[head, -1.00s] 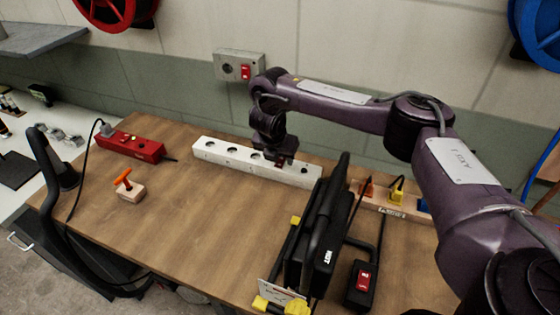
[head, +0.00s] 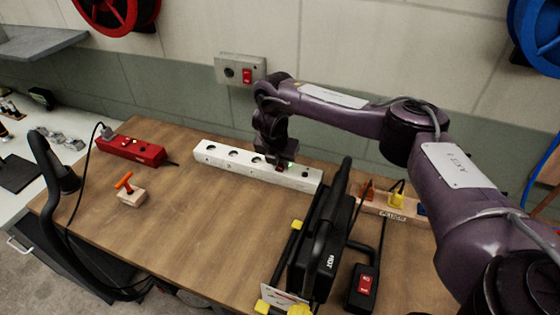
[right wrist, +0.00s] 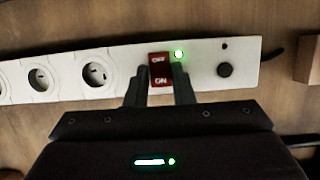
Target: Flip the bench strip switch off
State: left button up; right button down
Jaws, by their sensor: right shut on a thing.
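The white bench power strip (head: 225,168) lies along the back of the wooden bench, with round sockets. Its red rocker switch (right wrist: 160,68) shows in the right wrist view, marked OFF on the far half and ON on the near half. A green light (right wrist: 178,54) glows beside the switch. My right gripper (head: 281,167) is down at the strip. In the right wrist view its two fingers (right wrist: 160,90) stand on either side of the switch, shut on it. The switch's tilt is hard to tell. My left gripper is out of view.
A black tool marked HOT (head: 320,240) stands right of centre at the front, near a black box with a red switch (head: 365,284). A red strip (head: 133,151) and an orange-handled block (head: 130,193) are on the left. A wall box (head: 240,69) hangs behind. The bench's middle is clear.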

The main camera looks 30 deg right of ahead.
aim_at(280, 168)
jog(key=shift+w+d+g+y, duration=0.15)
jog(key=shift+w+g+y, duration=0.05)
jog(key=shift+g+y, duration=0.25)
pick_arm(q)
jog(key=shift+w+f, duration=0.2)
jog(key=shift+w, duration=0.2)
pick_arm(e)
jog(key=shift+d+r+g+y, duration=0.1)
jog(key=shift+g+y, duration=0.15)
jog(key=shift+y, duration=0.1)
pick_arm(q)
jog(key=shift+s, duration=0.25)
pick_arm(e)
jog(key=c, duration=1.2)
grip_release()
jog(key=shift+c, duration=0.2)
jog(key=shift+r, duration=0.1)
pick_arm(q)
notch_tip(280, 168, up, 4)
jog(key=p, duration=0.3)
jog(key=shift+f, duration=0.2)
pick_arm(e)
notch_tip(280, 168, up, 8)
jog(key=shift+s+a+f, duration=0.2)
jog(key=shift+s+a, duration=0.15)
jog(key=shift+a, duration=0.05)
